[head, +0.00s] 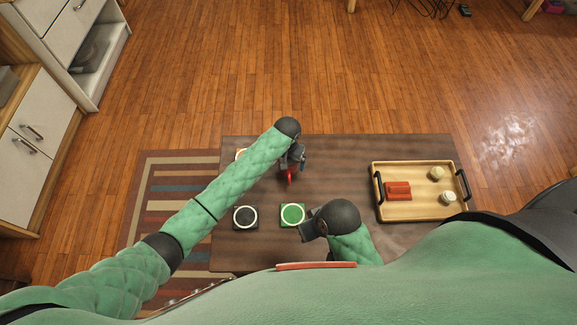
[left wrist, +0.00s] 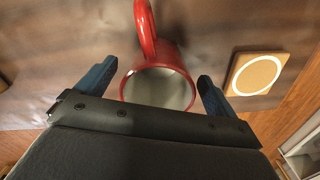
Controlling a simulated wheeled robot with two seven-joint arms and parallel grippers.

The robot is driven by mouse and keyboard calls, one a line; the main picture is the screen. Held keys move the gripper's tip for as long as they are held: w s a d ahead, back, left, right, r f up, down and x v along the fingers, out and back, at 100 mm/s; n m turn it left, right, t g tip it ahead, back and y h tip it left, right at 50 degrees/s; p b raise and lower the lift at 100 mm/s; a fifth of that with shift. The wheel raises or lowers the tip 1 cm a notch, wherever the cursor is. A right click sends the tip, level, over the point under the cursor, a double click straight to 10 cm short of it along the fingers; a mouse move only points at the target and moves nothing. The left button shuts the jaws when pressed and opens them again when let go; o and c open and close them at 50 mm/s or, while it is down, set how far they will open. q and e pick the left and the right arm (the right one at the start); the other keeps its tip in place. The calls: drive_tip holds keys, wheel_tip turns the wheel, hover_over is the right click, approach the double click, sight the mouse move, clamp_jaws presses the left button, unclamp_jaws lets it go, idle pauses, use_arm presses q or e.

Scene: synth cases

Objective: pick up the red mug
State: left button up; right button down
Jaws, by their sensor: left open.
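The red mug (head: 289,175) is on the brown table, mostly hidden under my left gripper (head: 295,160) in the head view. In the left wrist view the red mug (left wrist: 170,54) shows its pale inside facing the camera and its handle at the top. My left gripper (left wrist: 154,86) is open, with one blue-grey finger on each side of the mug's rim.
A green coaster (head: 292,214) and a black coaster (head: 245,217) lie near the front. A tan coaster with a white ring (left wrist: 235,86) is beside my left gripper. A wooden tray (head: 408,212) at right holds a red item (head: 398,191) and two small pale cups.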

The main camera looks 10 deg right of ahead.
use_arm(q)
drive_tip(key=shift+c, duration=0.4)
drive_tip(key=c, duration=1.1)
drive_tip(key=shift+c, duration=0.2)
